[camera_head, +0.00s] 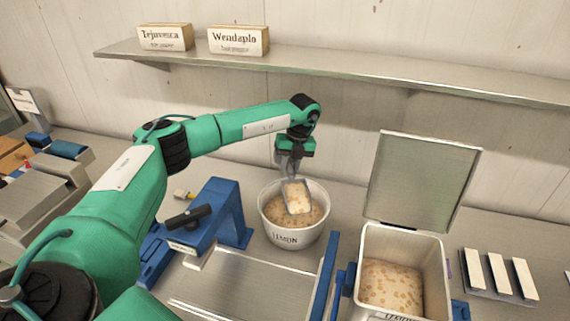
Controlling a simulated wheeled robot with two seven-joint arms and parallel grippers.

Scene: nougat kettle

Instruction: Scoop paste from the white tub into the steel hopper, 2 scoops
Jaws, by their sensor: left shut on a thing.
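The round white tub (293,236), with LEMON on its front, stands in the middle of the counter and holds pale, speckled paste (290,210). My left gripper (295,168) is above the tub, shut on a metal scoop (297,198). The scoop hangs tilted steeply down within the tub's opening, with speckled paste on its face. I cannot tell whether its tip is in the paste. A pale grey square container (436,265) at the right, probably the steel hopper, has its lid (423,180) raised and speckled paste inside. My right gripper is not in view.
A blue clamp-like fixture (220,215) stands left of the tub, and a flat metal tray (250,285) lies in front. White bars on a rack (500,275) lie at the right. A wall shelf (350,74) with two name blocks runs behind.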

